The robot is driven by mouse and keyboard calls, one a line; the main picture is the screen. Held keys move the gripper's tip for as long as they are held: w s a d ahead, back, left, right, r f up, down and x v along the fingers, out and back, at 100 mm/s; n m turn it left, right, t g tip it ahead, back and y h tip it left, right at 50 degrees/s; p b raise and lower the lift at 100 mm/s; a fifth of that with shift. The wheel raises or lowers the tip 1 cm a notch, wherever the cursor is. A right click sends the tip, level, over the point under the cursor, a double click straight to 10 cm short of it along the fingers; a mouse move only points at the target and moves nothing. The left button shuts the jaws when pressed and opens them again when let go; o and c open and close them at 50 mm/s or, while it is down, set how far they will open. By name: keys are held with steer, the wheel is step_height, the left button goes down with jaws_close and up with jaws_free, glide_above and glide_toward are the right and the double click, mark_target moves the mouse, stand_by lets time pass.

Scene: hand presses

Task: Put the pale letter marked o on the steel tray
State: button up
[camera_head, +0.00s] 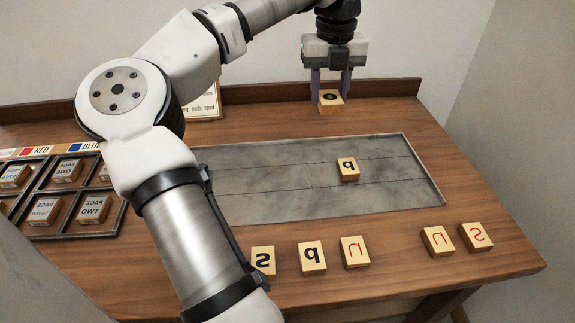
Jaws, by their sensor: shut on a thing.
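My gripper (331,90) is at the top right, pointing down, with its two fingers shut on a pale wooden letter block (330,108). The block's top has a dark round mark that looks like an o, partly hidden between the fingers. The block appears to be held above the table, beyond the far edge of the steel tray; its exact height is hard to tell. The grey steel tray (260,190) lies flat in the middle of the table, with thin ruled lines along it. One pale block with a dark letter (347,169) sits on the tray, right of centre.
Along the near edge lie several letter blocks: dark-lettered ones (312,258) and red-lettered ones (438,241). A dark compartment rack (62,233) with word blocks is at left. A card (203,104) stands at the back. Much of the tray is bare; my arm covers its left end.

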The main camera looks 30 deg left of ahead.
mark_target(317, 173)
steer(key=shift+w+a, duration=0.15)
steer(key=shift+a, duration=0.2)
steer(key=shift+a+f, duration=0.15)
steer(key=shift+f, duration=0.05)
step_height(317, 173, down, 19)
steer(key=shift+f+p, duration=0.1)
steer(key=shift+p, duration=1)
steer(key=shift+f, duration=0.15)
steer(key=shift+f, duration=0.1)
steer(key=shift+f+b, duration=0.15)
steer(key=shift+b, duration=0.15)
steer(key=o, duration=1)
steer(key=shift+c, duration=0.2)
